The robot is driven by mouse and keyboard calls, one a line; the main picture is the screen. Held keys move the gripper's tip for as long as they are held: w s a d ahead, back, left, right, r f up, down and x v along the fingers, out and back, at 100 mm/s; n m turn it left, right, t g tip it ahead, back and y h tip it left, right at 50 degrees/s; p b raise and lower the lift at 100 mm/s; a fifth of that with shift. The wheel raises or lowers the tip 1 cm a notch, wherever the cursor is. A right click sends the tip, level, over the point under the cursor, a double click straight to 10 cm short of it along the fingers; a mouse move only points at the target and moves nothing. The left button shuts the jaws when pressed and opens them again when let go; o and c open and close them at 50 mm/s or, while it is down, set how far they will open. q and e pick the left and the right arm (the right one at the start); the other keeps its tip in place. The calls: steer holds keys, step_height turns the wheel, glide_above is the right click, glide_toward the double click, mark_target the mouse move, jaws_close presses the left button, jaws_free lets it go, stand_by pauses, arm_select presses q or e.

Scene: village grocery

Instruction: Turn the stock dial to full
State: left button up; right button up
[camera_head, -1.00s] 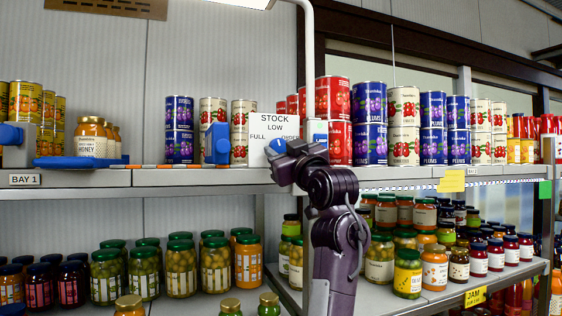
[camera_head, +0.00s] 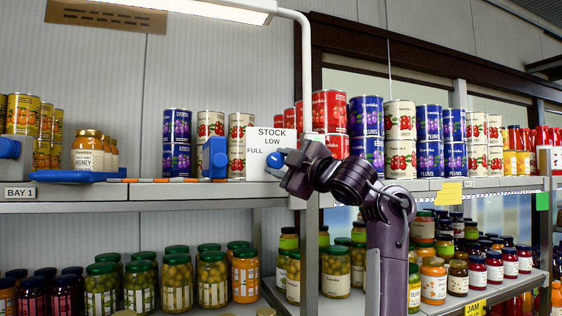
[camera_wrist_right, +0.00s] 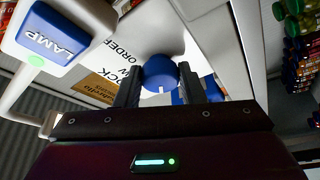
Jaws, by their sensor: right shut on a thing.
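The stock dial is a round blue knob (camera_head: 275,159) on a white sign (camera_head: 262,136) with STOCK, LOW and FULL printed on it, standing on the upper shelf. LOW is above the knob and FULL is to its left. My right gripper (camera_head: 285,168) is at the knob from the right and hides the sign's lower right part. In the right wrist view the knob (camera_wrist_right: 160,70) sits between my two dark fingers, which are shut on it. A white mark shows on the knob's lower edge there. My left gripper is not in view.
A blue box (camera_head: 214,158) stands left of the sign. A white post and lamp (camera_head: 205,10) rise behind; a LAMP-labelled box (camera_wrist_right: 55,35) shows in the wrist view.

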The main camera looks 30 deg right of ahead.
stand_by(0.5)
steer(key=o, duration=1)
steer(key=shift+a, duration=0.1)
steer(key=b+v, duration=0.4)
steer(key=v, duration=0.3)
steer(key=shift+s, duration=0.45)
steer(key=shift+f, duration=0.1)
